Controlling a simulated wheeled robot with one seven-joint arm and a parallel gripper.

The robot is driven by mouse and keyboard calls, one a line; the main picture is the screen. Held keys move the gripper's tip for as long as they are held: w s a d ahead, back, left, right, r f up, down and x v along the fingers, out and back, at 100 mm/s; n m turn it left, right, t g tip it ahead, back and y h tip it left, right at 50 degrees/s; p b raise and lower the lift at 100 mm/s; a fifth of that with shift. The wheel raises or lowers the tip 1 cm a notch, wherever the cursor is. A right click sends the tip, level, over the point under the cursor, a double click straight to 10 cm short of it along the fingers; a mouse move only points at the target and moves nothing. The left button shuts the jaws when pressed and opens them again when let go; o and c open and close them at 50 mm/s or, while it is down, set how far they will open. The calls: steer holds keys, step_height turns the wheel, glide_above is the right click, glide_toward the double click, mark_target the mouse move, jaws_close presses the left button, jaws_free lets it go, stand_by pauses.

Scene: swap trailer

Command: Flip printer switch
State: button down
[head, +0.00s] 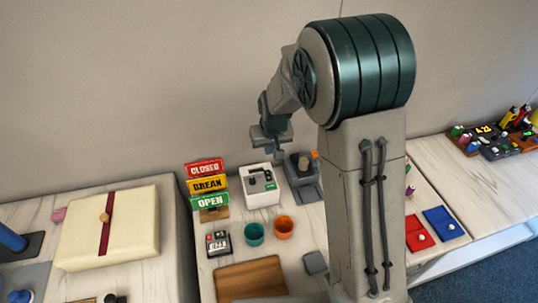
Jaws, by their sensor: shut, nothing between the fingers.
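A white boxy device (263,197) with black parts on its top stands on the pale counter near the wall; it looks like the printer. A small green patch shows low on its front. Its switch is too small to make out. My gripper (279,156) is shut and empty, fingers pointing down. In the picture it is above and slightly right of the white device, apart from it. The height of the gap cannot be told.
A teal cup (254,234), an orange cup (284,227) and a wooden board (250,279) are in front. A small keypad device (217,243) lies front left.

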steer(key=b, duration=0.5)
glide_toward(266, 171)
steer(key=x, duration=0.5)
steer(key=shift+w+f, duration=0.1)
steer(key=shift+w, duration=0.1)
steer(key=shift+f+b, duration=0.3)
steer(key=shift+f, duration=0.4)
